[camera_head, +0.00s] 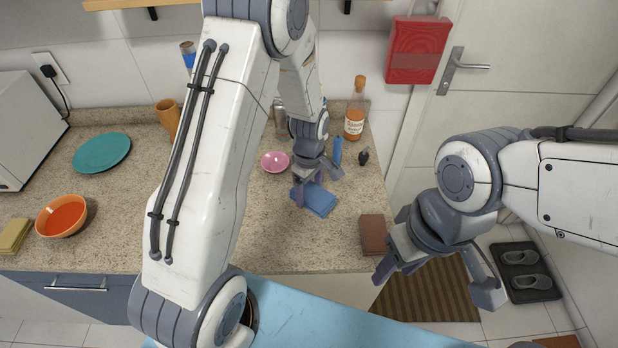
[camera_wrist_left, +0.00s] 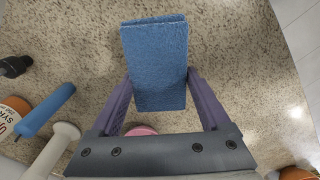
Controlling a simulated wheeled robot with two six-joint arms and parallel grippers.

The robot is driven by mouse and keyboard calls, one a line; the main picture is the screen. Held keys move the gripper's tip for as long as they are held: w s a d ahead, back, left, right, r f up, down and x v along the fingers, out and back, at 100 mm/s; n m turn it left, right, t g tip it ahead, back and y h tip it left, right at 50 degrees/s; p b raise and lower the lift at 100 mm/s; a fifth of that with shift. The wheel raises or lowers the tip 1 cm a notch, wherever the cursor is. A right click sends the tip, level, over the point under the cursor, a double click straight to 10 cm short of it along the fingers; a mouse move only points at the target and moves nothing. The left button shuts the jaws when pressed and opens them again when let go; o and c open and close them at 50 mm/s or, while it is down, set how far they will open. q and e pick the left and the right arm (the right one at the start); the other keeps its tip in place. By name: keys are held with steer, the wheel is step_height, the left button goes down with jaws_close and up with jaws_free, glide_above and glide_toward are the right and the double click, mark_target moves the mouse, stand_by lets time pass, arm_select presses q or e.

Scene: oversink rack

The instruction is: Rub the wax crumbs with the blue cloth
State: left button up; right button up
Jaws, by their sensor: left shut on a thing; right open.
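The blue cloth (camera_head: 319,203) is a folded pad near the middle of the speckled counter in the head view. It also shows in the left wrist view (camera_wrist_left: 157,50). My left gripper (camera_head: 309,190) is shut on the cloth, with a purple finger on each side of its near end. I cannot tell whether the cloth touches the counter. My right gripper (camera_head: 436,283) is open and empty, off the counter's right end. I cannot make out any wax crumbs; the cloth or my left arm may hide part of the counter.
An orange bowl (camera_head: 61,216) and teal plate (camera_head: 102,153) are far left.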

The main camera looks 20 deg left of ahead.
arm_select(q)
steer(key=shift+r+p, duration=0.85)
steer(key=shift+r, duration=0.5)
steer(key=shift+f, duration=0.1)
